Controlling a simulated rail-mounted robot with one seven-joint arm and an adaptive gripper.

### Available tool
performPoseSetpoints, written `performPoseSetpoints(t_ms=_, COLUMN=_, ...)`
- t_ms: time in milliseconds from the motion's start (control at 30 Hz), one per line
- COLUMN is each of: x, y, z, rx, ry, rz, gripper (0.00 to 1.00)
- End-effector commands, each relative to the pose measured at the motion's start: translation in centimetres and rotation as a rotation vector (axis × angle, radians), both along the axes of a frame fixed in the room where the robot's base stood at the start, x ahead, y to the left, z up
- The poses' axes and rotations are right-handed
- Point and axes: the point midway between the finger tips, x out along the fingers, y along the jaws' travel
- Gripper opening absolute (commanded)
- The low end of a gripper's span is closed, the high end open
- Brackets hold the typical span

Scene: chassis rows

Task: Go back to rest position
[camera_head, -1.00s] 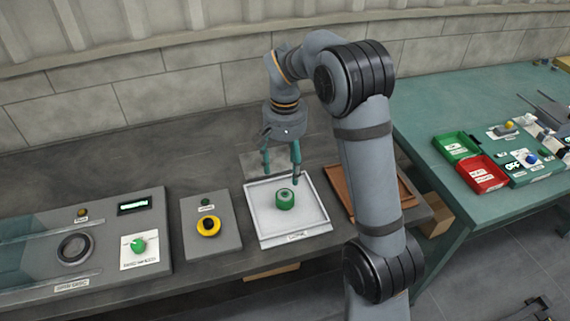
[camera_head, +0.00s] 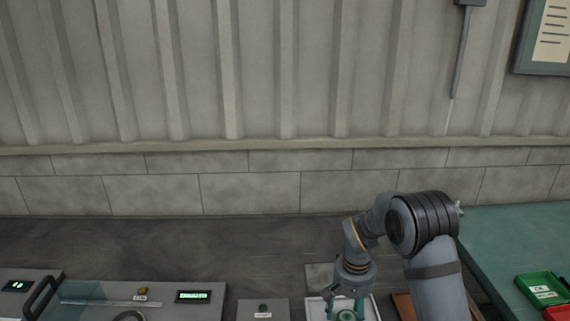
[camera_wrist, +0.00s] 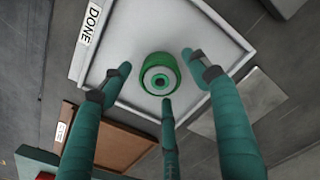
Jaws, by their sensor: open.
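My gripper (camera_head: 345,304) hangs at the bottom of the head view, over the white tray (camera_head: 313,308). Its green fingers are spread and empty in the wrist view (camera_wrist: 160,72). A green ring-shaped part (camera_wrist: 160,74) with a pale centre lies in the tray, apart from the fingers. The tray (camera_wrist: 133,88) carries a "DONE" label (camera_wrist: 89,25). In the head view the green part (camera_head: 346,316) is mostly cut off by the frame and partly behind the fingers.
A brown tray (camera_wrist: 118,140) lies beside the white one. A grey panel with a green display (camera_head: 193,296) stands at left. A green table (camera_head: 520,235) with a green bin (camera_head: 541,288) is at right. The rear bench is clear, with a wall behind.

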Motion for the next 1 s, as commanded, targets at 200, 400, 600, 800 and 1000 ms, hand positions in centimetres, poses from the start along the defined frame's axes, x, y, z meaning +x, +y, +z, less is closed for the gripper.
performPoseSetpoints(t_ms=200, x=0.2, y=0.0, z=0.5, rx=0.001, ry=-0.005, rz=0.0, gripper=0.61)
performPoseSetpoints(t_ms=400, x=0.1, y=0.0, z=1.7, rx=0.001, ry=-0.001, rz=0.0, gripper=0.61)
performPoseSetpoints(t_ms=600, x=0.0, y=0.0, z=1.9, rx=0.001, ry=-0.001, rz=0.0, gripper=0.61)
performPoseSetpoints(t_ms=800, x=0.0, y=0.0, z=1.7, rx=0.0, ry=0.0, rz=0.0, gripper=0.61)
performPoseSetpoints(t_ms=1000, x=-0.1, y=0.0, z=-0.2, rx=0.0, ry=0.004, rz=0.0, gripper=0.61)
